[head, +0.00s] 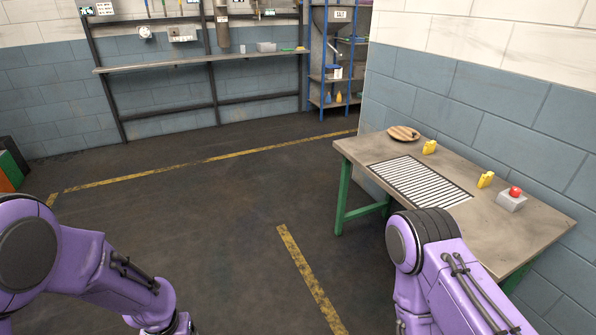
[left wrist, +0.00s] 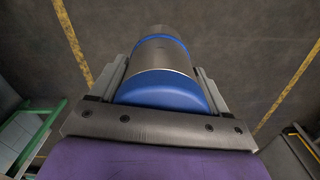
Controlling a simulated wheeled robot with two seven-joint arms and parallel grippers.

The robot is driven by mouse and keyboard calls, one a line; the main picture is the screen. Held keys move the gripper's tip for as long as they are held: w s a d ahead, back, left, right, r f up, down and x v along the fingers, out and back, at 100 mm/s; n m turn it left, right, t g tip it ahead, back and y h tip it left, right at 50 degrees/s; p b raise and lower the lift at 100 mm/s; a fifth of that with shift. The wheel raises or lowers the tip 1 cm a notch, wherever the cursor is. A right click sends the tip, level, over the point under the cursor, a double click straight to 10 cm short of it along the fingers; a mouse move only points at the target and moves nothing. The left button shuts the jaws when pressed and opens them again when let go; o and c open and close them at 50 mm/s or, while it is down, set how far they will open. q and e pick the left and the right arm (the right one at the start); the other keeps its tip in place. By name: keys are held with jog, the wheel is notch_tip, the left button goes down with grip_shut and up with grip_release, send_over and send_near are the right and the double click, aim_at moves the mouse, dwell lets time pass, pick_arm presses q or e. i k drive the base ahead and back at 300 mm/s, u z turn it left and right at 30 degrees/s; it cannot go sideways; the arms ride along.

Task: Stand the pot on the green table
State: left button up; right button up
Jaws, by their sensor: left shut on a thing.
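The pot (left wrist: 165,55) is a grey metal cylinder with a blue band and a blue end, seen in the left wrist view. My left gripper (left wrist: 163,80) is shut on it, one finger on each side, and holds it above the dark floor. The pot does not show in the head view. The green table (head: 450,231) has a worn beige top and green legs and stands at the right against the wall in the head view. My right arm reaches in front of its near edge, but the right gripper is out of view.
On the green table are a slatted grille (head: 420,182), a round wooden board (head: 403,133), two yellow items (head: 430,147) and a red button box (head: 512,198). Bare tabletop shows around the grille. A wall shelf (head: 210,60) and a blue rack (head: 335,75) stand behind open floor.

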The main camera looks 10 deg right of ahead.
aim_at(418, 180)
jog(key=z, duration=0.8)
jog(key=i, duration=1.1)
jog(key=z, duration=0.85)
